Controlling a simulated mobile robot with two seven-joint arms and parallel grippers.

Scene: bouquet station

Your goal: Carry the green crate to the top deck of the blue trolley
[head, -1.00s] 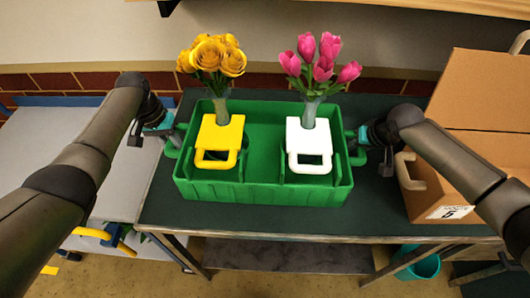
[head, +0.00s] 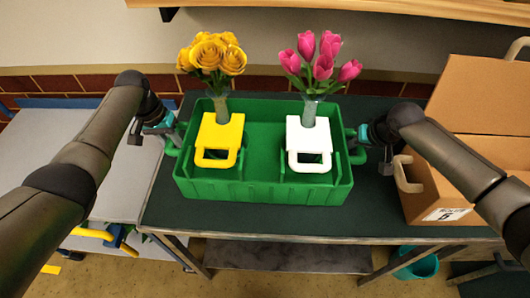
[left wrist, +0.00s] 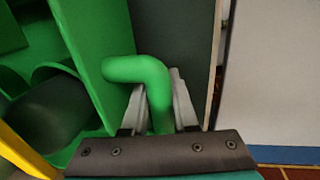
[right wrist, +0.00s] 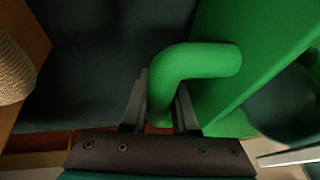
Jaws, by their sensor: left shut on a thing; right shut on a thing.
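The green crate (head: 262,193) is level over the dark green bench top in the head view; I cannot tell if it touches it. It holds a yellow caddy (head: 221,132) with yellow roses and a white caddy (head: 309,137) with pink tulips, both upright. My left gripper (head: 172,137) is shut on the crate's left handle, which the left wrist view shows between its fingers (left wrist: 158,98). My right gripper (head: 362,136) is shut on the right handle, also in the right wrist view (right wrist: 160,98). The blue trolley's pale grey top deck (head: 130,185) is to the left.
A cardboard box (head: 480,105) with rope handles stands on the bench (head: 380,215) to the right, close to my right arm. A wall shelf (head: 380,12) runs above. A teal bucket (head: 418,265) is below the bench. The visible part of the trolley deck is bare.

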